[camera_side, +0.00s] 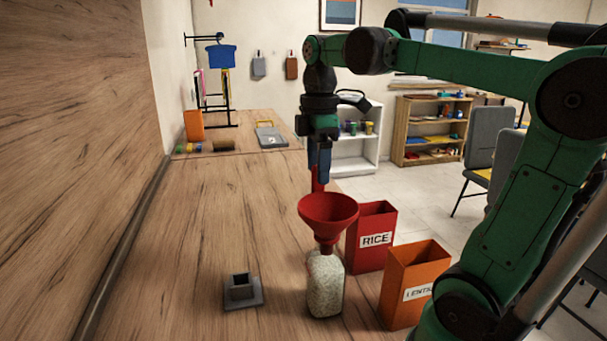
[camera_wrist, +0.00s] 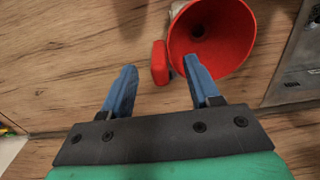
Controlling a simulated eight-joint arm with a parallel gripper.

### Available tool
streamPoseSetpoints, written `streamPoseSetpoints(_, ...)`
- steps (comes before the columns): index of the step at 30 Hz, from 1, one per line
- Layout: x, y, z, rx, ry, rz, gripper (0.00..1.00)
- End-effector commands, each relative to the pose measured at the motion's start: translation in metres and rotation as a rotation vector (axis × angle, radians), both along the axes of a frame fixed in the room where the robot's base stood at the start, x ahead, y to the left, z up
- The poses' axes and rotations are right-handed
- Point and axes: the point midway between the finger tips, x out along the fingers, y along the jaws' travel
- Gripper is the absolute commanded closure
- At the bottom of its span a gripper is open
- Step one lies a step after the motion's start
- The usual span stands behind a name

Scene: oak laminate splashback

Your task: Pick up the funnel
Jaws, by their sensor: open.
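The red funnel (camera_side: 328,212) sits upright with its spout in the mouth of a clear jar of rice (camera_side: 325,287). In the wrist view the funnel's wide bowl (camera_wrist: 228,30) is at the upper right, and its red tab (camera_wrist: 160,62) sticks out to the left. My gripper (camera_side: 319,166) points down just behind the funnel in the side view, by the upright red tab. In the wrist view my gripper (camera_wrist: 160,72) has its blue fingers apart, with the tab between the tips. The right finger overlaps the bowl's edge. I cannot tell if anything touches.
A red RICE box (camera_side: 366,257) and an orange LENTIL box (camera_side: 398,300) stand close to the right of the jar. A grey square holder (camera_side: 243,294) is to the left on the wooden counter (camera_side: 190,250). The wooden splashback (camera_side: 75,130) rises at the left.

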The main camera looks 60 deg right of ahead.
Motion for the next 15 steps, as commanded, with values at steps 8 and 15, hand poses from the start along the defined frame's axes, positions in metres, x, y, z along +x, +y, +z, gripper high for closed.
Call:
streamPoseSetpoints(8, 0.000, 0.000, -0.020, 0.000, 0.000, -0.001, 0.45)
streamPoseSetpoints(15, 0.000, 0.000, -0.020, 0.000, 0.000, -0.001, 0.48)
